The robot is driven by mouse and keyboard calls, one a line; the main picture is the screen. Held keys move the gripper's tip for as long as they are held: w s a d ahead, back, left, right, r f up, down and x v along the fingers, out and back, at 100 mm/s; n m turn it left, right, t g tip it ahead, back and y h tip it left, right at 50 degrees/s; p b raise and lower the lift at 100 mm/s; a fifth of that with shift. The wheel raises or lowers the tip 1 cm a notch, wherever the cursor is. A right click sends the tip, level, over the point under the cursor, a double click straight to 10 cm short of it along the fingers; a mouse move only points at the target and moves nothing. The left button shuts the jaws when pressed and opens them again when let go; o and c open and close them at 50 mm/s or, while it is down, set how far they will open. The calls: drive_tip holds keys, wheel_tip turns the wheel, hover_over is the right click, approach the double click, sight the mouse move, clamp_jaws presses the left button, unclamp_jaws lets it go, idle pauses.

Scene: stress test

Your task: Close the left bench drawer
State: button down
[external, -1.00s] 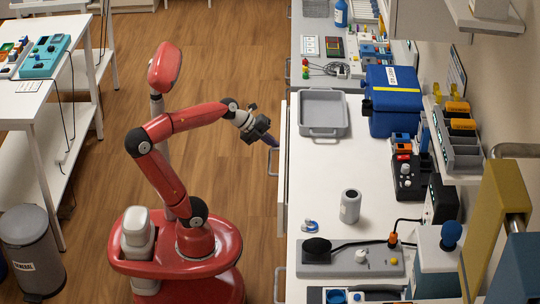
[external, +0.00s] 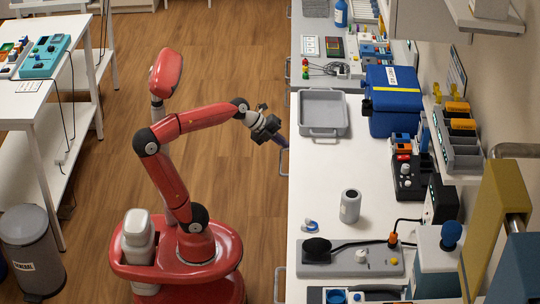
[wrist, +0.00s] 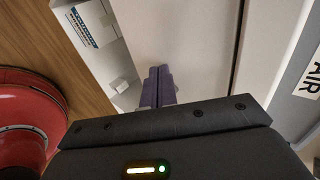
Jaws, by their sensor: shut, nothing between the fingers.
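The bench drawer beside my gripper shows by its grey handle (external: 284,163) at the front edge of the white bench. It sits in close to the bench edge; its front is mostly hidden under the worktop, and I cannot tell whether a small gap is left. My gripper (external: 284,143) is at the bench edge, just above that handle in the picture. In the wrist view its purple fingers (wrist: 157,86) are together and empty, pointing at a pale panel (wrist: 185,40). I cannot tell whether they touch it.
On the worktop (external: 325,180) stand a grey tray (external: 323,112), a blue case (external: 393,103) and a grey can (external: 350,206). Another handle (external: 280,284) shows lower on the bench front. The wooden floor (external: 245,65) beside the bench is clear.

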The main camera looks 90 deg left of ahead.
drive_tip(key=s+f+v, duration=0.2)
drive_tip(key=v, duration=1)
drive_tip(key=d+f+n+g+p, duration=0.3)
drive_tip(key=d+f+n+p, duration=0.1)
drive_tip(key=d+f+n, duration=1.1)
drive_tip(key=shift+w+d+f+n+g, duration=0.4)
drive_tip(key=shift+d+n, duration=0.35)
drive_tip(key=shift+n, duration=0.75)
drive_tip(key=shift+r, duration=0.15)
